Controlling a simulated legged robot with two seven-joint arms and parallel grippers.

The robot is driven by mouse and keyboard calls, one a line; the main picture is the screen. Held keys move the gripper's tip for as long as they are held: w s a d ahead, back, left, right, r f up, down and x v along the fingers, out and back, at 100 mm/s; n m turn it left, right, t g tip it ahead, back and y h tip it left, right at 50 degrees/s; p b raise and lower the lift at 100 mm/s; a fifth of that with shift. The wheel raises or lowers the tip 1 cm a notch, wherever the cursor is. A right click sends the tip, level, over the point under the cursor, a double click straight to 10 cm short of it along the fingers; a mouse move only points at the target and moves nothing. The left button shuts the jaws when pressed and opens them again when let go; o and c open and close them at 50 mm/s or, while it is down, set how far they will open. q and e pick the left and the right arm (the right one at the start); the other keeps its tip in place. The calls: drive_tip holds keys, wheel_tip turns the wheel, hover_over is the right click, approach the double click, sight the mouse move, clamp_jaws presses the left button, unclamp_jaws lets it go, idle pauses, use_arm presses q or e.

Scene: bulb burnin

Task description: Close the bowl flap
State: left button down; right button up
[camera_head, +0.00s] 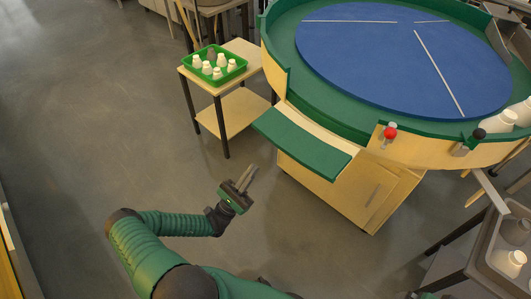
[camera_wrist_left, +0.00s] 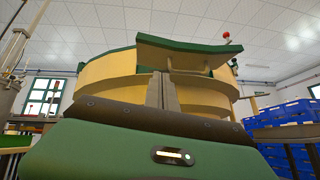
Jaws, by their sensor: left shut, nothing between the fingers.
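The bowl (camera_head: 285,60) is a large round drum with a green rim and a blue floor marked with white lines. Its flap (camera_head: 302,143) is a green-topped panel, swung outward and down from a gap in the near wall. In the left wrist view the flap (camera_wrist_left: 195,52) juts out above my fingers, with a bracket under it. My left gripper (camera_head: 246,178) is shut and empty, in front of and below the flap, apart from it in the head view. In the left wrist view its fingers (camera_wrist_left: 162,90) point up toward the flap.
A small wooden table (camera_head: 243,63) left of the bowl carries a green tray (camera_head: 187,63) of white bulbs. A red-knobbed lever (camera_head: 390,132) and a black knob (camera_head: 479,134) sit on the bowl's front. A grey bin (camera_head: 484,250) stands at right. Floor around my left arm is clear.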

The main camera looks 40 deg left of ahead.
use_arm(q)
drive_tip(key=w+d+r+b, duration=0.1)
drive_tip(key=w+d+r, duration=0.1)
drive_tip(key=r, duration=0.7)
drive_tip(key=shift+w+b, duration=0.35)
drive_tip(key=shift+w, duration=0.5)
